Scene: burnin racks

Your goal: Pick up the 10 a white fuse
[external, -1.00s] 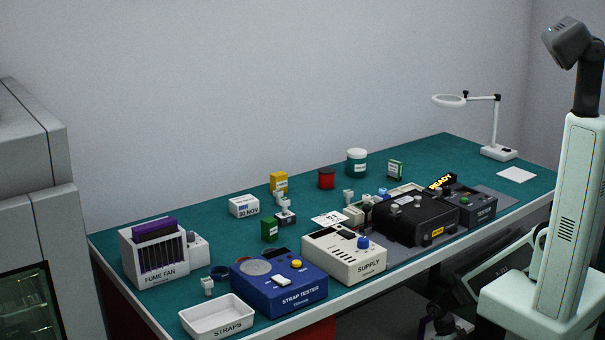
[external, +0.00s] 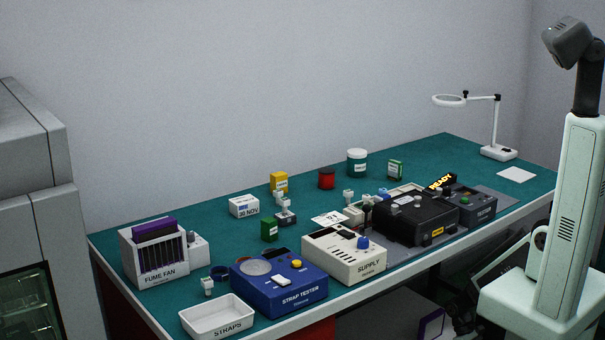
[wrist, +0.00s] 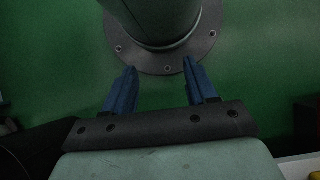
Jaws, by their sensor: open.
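No fuse label is readable, so I cannot tell which thing is the 10 A white fuse. Small whitish pieces stand on the bench: one piece (external: 208,286) by the fume fan box, another (external: 279,197) by the yellow box, and another (external: 348,196) behind the black unit. My gripper (wrist: 159,66) shows in the wrist view with two blue fingers apart and nothing between them. It points towards a round grey flange on a green surface, away from the bench-top pieces. I cannot make out its fingers in the external view.
The green bench (external: 130,240) holds a fume fan box (external: 158,262), white straps tray (external: 217,320), blue strap tester (external: 300,290), cream supply (external: 350,262), black unit (external: 430,222) and magnifier lamp (external: 497,151). Clear mat lies along the back left.

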